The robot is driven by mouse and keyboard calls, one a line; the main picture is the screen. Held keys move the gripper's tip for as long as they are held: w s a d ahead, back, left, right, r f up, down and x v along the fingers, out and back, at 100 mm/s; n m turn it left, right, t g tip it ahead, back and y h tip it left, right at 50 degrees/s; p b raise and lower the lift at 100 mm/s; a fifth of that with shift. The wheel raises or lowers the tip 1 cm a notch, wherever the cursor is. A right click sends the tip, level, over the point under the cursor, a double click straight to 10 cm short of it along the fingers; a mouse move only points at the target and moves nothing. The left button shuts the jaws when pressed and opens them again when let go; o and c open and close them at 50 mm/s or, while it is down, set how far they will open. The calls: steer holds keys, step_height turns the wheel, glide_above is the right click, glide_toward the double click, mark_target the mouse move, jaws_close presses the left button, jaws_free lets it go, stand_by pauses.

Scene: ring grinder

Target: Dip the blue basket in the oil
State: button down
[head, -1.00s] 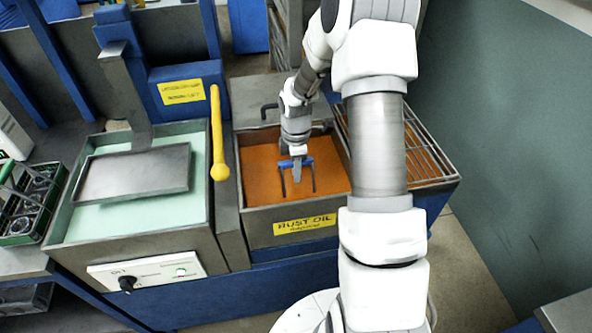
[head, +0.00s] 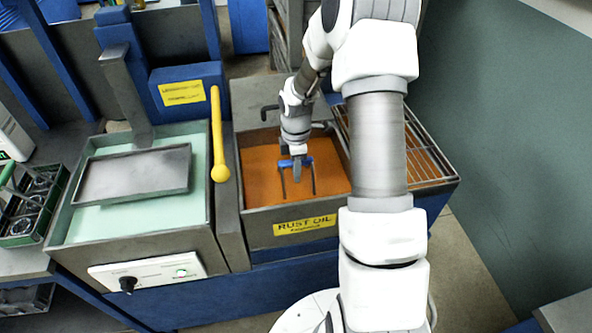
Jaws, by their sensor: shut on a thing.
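The rust oil tank (head: 305,209) is a grey metal bin filled with orange-brown oil (head: 262,180). My gripper (head: 296,166) is over the middle of this tank, pointing down. It is shut on the blue handle of the basket (head: 308,161). Two thin dark uprights run down from the handle to the oil surface. The body of the basket is not visible; it appears to be under the opaque oil.
Left of the oil tank is a tank of pale green liquid (head: 90,222) with a metal tray (head: 135,173) over it. A yellow lever (head: 217,135) stands between the tanks. A wire rack (head: 425,150) is at the right. A green crate (head: 28,215) sits far left.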

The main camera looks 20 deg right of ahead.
step_height(320, 180, up, 16)
steer(key=p, duration=1.2)
steer(key=shift+r, duration=0.25)
stand_by(0.9)
steer(key=shift+d, duration=0.15)
stand_by(1.6)
